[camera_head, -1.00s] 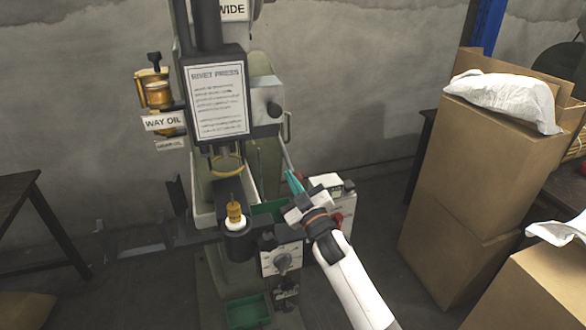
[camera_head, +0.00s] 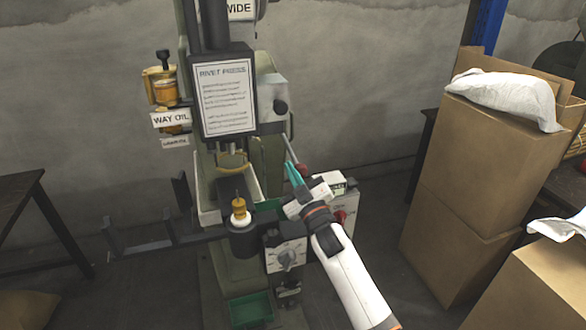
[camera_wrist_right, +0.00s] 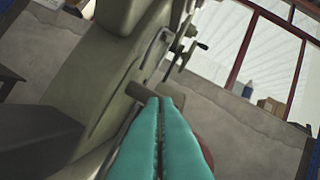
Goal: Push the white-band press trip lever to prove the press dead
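The rivet press (camera_head: 225,95) stands left of centre, with a "RIVET PRESS" plate on its front. A thin trip lever (camera_head: 289,150) slants down from its right side and ends in a dark red knob (camera_head: 301,169). I cannot make out a white band. My right gripper (camera_head: 290,168) is beside the knob, its teal fingers together and empty. Whether they touch the lever is unclear. In the right wrist view, the shut fingers (camera_wrist_right: 158,108) point at the press's side, and a dark red shape partly hides behind them. My left gripper is not in view.
A control box with a dial (camera_head: 286,256) and a red button (camera_head: 341,216) sit near my right wrist. Stacked cardboard boxes (camera_head: 485,165) stand to the right. A dark table (camera_head: 30,200) is at the left. Open floor lies between press and boxes.

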